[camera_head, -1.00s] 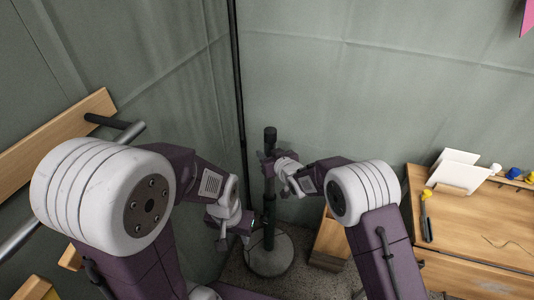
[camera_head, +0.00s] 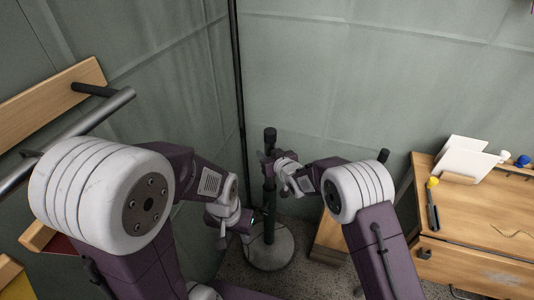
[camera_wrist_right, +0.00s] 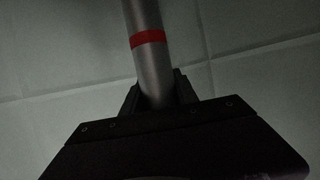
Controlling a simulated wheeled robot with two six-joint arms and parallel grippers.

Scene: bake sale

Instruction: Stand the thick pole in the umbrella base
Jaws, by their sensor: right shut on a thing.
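The thick pole (camera_head: 269,190) stands upright in front of the wall corner and looks dark in the head view. Its lower end meets the round grey umbrella base (camera_head: 285,249) on the floor; whether it sits inside the socket I cannot tell. My right gripper (camera_head: 269,163) is shut on the pole near its top. In the right wrist view the pole (camera_wrist_right: 142,16) is grey metal with a red band, between the fingers. My left gripper (camera_head: 240,222) is beside the lower pole, just above the base; its fingers are too small to read.
A wooden table (camera_head: 490,190) with a white card (camera_head: 468,163) and a dark marker-like tool (camera_head: 433,212) stands on the right. Walls close off behind the pole.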

